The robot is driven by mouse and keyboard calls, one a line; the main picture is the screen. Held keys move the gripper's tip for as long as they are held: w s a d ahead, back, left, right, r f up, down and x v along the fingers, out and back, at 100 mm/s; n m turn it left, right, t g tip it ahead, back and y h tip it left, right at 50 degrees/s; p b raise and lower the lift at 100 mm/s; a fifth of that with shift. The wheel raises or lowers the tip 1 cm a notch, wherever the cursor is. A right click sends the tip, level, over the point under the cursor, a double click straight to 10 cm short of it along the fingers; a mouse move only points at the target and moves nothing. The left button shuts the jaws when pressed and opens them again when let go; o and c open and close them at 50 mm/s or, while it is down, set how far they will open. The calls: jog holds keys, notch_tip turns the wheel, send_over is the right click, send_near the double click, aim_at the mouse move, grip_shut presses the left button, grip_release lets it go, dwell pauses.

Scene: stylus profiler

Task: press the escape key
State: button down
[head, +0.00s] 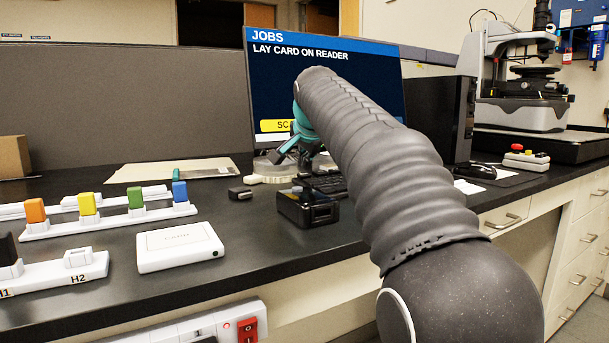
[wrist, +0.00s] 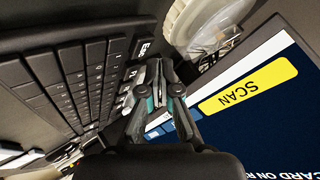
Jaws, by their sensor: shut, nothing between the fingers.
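The black keyboard (wrist: 75,75) fills the left of the wrist view. Its escape key (wrist: 142,48), labelled Esc, is at the top corner, close to the fingertips. My gripper (wrist: 158,65) is shut and empty, its tips beside the escape key and the keys just below it in the picture. I cannot tell whether the tips touch a key. In the head view the keyboard (head: 328,184) is partly hidden by my arm, and the gripper (head: 284,153) is in front of the monitor. The escape key cannot be made out there.
The monitor (head: 375,85) reads "LAY CARD ON READER" and has a yellow SCAN button. A black reader box (head: 307,208) stands before the keyboard. A white card box (head: 180,247) and racks with coloured blocks (head: 110,222) are at left. A white round dish (wrist: 195,25) lies near the gripper.

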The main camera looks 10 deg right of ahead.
jog(key=shift+f, duration=0.1)
dwell(0.3)
jog(key=shift+f, duration=0.35)
jog(key=shift+f+b, duration=0.4)
jog(key=shift+b, duration=0.1)
dwell(0.6)
jog(key=shift+r, duration=0.1)
jog(key=shift+r+p, duration=0.75)
jog(key=shift+p, duration=0.1)
notch_tip(320, 180, up, 3)
jog(key=p, duration=0.2)
jog(key=shift+f+p, duration=0.1)
jog(key=shift+p, duration=0.2)
jog(key=shift+s+r, duration=0.1)
jog(key=shift+r, duration=0.95)
jog(key=shift+d, duration=0.1)
